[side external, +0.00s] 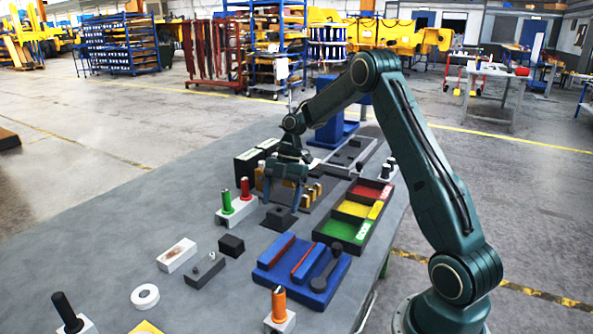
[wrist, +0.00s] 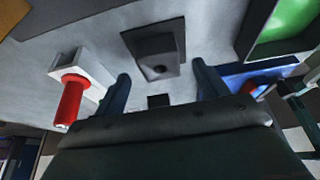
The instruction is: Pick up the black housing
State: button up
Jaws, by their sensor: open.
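A black block with a wide square flange and a round hole, which looks like the black housing (side external: 279,219), lies on the grey table below my gripper. In the wrist view the housing (wrist: 157,52) shows whole, beyond and between the fingertips. My gripper (side external: 283,203) is open and points down over it. In the wrist view my gripper (wrist: 162,84) has its two fingers wide apart with nothing held between them. I cannot tell the exact height of the fingertips above the housing. A plain black cube (side external: 231,245) lies separately, nearer the side camera.
A white block (side external: 236,214) with green and red pegs stands left of my gripper. A sorting tray (side external: 336,243) with red, yellow and green compartments is at right. A blue tray (side external: 272,281) with bars lies in front. Yellow parts stand close behind the gripper.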

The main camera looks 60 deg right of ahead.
aim_at(279, 210)
jog(key=shift+x, duration=1.65)
jog(key=shift+r, duration=0.1)
jog(key=c, duration=1.4)
jog(key=shift+r, duration=0.1)
jog(key=shift+r, duration=4.9)
